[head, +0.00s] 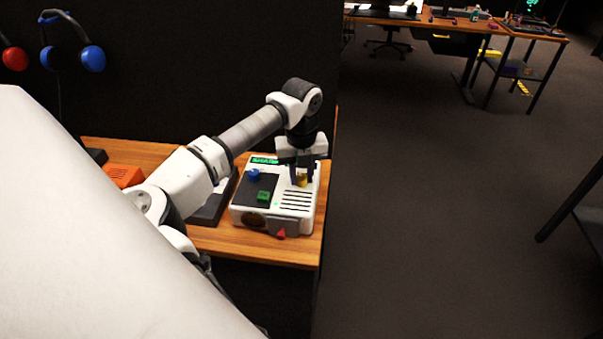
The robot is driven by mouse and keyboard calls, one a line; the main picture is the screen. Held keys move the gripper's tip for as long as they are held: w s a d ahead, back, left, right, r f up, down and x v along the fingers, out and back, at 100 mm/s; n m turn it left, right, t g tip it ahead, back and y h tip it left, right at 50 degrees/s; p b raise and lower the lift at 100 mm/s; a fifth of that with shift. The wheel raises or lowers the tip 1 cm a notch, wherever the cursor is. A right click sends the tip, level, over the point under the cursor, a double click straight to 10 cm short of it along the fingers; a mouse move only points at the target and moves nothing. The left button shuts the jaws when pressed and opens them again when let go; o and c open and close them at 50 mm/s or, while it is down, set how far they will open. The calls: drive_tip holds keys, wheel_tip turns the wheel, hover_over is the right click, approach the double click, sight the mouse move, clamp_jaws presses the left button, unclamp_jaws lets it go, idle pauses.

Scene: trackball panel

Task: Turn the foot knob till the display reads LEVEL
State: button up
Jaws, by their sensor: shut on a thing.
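The white panel box (240,215) sits on the wooden table. The fingers cover part of that knob. A blue knob (253,174) and a green block-shaped control (263,196) are on the dark plate. A red pointed part (281,234) is low on the front. I cannot tell from labels which is the foot knob.
The wooden table (290,252) ends close to the right of the box. An orange thing (123,176) and a dark flat thing (210,208) lie left of it. Headphones (70,56) hang on the dark wall. Open floor lies right, with desks beyond.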

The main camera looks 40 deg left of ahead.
drive_tip(key=shift+b, duration=0.3)
drive_tip(key=shift+f+m+b, duration=0.1)
drive_tip(key=shift+m+b, duration=0.35)
drive_tip(key=shift+m, duration=0.25)
drive_tip(key=m+b, duration=0.2)
drive_tip(key=m, duration=0.1)
drive_tip(key=m+b, duration=0.2)
drive_tip(key=m, duration=0.4)
drive_tip(key=shift+r+m, duration=0.2)
drive_tip(key=shift+m, duration=0.2)
drive_tip(key=o, duration=1)
